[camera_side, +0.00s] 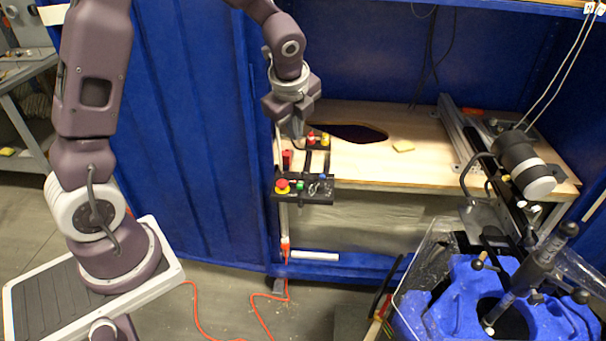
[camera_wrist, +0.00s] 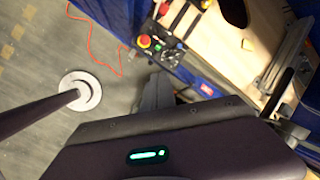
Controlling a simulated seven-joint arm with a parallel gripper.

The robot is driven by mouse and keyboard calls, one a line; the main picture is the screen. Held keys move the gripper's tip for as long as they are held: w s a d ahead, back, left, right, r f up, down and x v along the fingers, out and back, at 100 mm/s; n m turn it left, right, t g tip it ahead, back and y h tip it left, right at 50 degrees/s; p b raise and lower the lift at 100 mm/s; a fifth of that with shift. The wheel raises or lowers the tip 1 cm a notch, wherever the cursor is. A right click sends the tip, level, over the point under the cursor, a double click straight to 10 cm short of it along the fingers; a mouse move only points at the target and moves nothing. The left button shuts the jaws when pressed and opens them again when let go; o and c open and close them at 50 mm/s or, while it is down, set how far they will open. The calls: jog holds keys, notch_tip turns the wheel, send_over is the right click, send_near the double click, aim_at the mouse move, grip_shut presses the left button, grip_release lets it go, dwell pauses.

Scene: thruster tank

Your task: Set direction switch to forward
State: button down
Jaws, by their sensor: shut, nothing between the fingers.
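The black control panel (camera_side: 291,198) hangs at the front edge of the wooden bench. It carries a red mushroom button (camera_side: 282,186) on yellow, a green button (camera_side: 300,186) and a small dark and silver switch (camera_side: 314,189). I cannot tell for sure that this is the direction switch, or which way it is set. My gripper (camera_side: 297,131) is shut and empty, above and behind the panel, apart from its switches. In the wrist view the panel (camera_wrist: 172,63) shows at the upper middle, with its red button (camera_wrist: 144,41); the switch is too small to read.
A bracket with red and yellow parts (camera_side: 311,138) stands behind the panel, near my gripper. The bench top (camera_side: 440,165) has a dark cutout and a yellow block (camera_side: 403,146). A rail, a black cylinder (camera_side: 520,160) and a blue tank (camera_side: 450,300) are at right.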

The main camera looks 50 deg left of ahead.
jog(key=w+a+f+m, duration=0.1)
jog(key=w+f+m, duration=0.1)
jog(key=f+m, duration=0.2)
jog(key=w+a+f+m+g, duration=0.1)
jog(key=w+a+f+m, duration=0.1)
jog(key=f, duration=0.8)
jog(key=shift+w+f+m, duration=0.4)
jog(key=shift+w+m, duration=0.05)
jog(key=shift+m, duration=0.55)
send_near(303, 182)
jog(key=f, duration=0.1)
jog(key=s+d+f, duration=0.1)
jog(key=f, duration=0.3)
jog(key=shift+s+d+f, duration=0.15)
jog(key=shift+d+f, duration=0.05)
jog(key=shift+d, duration=0.2)
jog(key=shift+w+a+r, duration=0.25)
jog(key=shift+w+a, duration=0.6)
jog(key=shift+a, duration=0.25)
jog(key=shift+w+a+r, duration=0.1)
jog(key=shift+w+a, duration=0.25)
jog(key=shift+a, duration=0.15)
